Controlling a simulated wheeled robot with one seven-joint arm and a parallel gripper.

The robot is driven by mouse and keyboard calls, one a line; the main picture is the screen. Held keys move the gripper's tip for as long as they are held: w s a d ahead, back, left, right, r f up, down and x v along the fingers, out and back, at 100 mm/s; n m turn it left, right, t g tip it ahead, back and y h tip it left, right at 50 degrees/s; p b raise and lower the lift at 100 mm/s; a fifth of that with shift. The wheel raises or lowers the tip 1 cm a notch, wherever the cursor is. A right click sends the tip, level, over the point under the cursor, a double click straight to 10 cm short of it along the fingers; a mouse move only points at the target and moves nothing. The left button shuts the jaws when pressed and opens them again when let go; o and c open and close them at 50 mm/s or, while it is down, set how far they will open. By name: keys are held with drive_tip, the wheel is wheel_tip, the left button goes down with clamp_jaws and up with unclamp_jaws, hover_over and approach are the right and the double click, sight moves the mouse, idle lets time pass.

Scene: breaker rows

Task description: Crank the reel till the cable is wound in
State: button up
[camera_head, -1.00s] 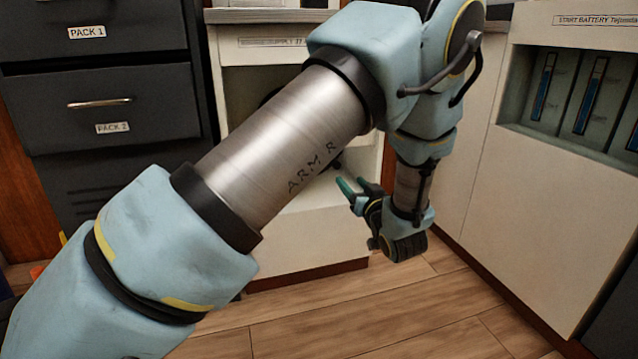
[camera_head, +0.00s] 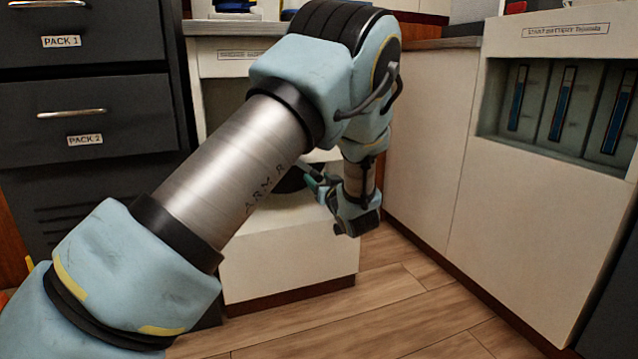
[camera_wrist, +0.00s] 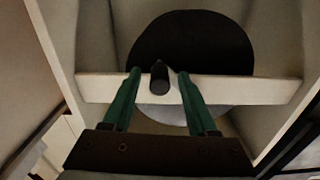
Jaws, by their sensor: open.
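The reel shows in the wrist view as a dark round disc (camera_wrist: 205,40) inside a pale cabinet bay, with a lighter grey round part below it. A pale bar (camera_wrist: 245,90) crosses in front of the disc. A short black handle (camera_wrist: 159,80) sticks out toward the camera. My gripper (camera_wrist: 159,73) is open, with one green finger on each side of the handle and a gap visible on both sides. In the head view my gripper (camera_head: 314,180) is at the bay, and part of the dark reel (camera_head: 288,182) shows behind it. I see no cable.
The bay's side walls (camera_wrist: 60,35) stand close on both sides. A dark drawer cabinet (camera_head: 95,70) stands at left. A pale cabinet (camera_head: 530,185) with blue-striped battery slots stands at right. Wood floor (camera_head: 400,310) is open in front.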

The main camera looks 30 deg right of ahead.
clamp_jaws()
idle(0.5)
idle(0.9)
